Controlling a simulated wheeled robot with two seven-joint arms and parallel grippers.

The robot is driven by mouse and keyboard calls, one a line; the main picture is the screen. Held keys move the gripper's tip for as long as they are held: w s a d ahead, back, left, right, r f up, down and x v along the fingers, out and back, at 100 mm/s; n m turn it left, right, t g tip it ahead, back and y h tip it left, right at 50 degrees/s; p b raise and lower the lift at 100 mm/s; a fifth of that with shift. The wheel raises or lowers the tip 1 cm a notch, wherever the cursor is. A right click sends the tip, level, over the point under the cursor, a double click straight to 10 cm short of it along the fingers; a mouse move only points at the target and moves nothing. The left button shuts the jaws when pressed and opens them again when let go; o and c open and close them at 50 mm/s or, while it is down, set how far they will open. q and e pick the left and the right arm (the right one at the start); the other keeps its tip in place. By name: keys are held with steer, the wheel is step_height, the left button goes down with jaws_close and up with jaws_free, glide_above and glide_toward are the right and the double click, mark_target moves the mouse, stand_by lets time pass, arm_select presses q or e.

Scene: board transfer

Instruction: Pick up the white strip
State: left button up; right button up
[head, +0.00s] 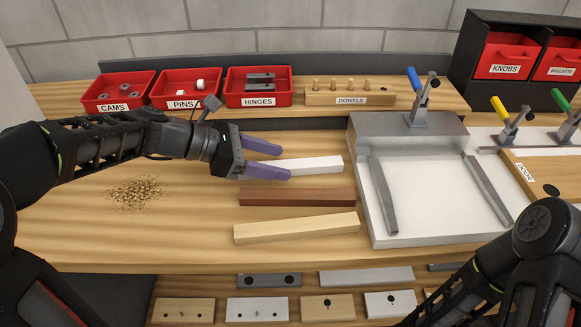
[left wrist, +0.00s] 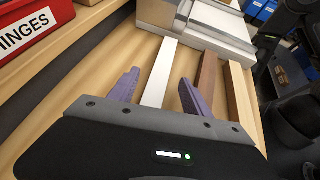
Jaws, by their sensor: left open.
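The white strip (head: 316,165) lies on the wooden bench, above a dark brown strip (head: 297,196) and a light wood strip (head: 296,228). My left gripper (head: 286,161) is open, its purple fingers pointing right over the strip's left end. In the left wrist view the white strip (left wrist: 160,74) runs between the two open fingers (left wrist: 158,88), with a gap on each side. The strip's near end is hidden behind the gripper body. I cannot tell the height of the fingers above the bench. My right arm shows at the lower right, but its gripper is out of view.
A metal fixture (head: 425,222) with a blue-handled clamp (head: 416,92) stands right of the strips. Red bins labelled CAMS (head: 117,92), PINS (head: 186,90) and HINGES (head: 258,88) and a DOWELS block (head: 350,97) line the back shelf. Sawdust (head: 137,192) lies at left.

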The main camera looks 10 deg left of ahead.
mark_target(290, 168)
arm_select(q)
steer(key=x, duration=0.2)
steer(key=shift+w+d+f, duration=0.1)
steer(key=shift+d+f, duration=0.1)
steer(key=shift+c, duration=0.3)
jaws_close()
stand_by(0.6)
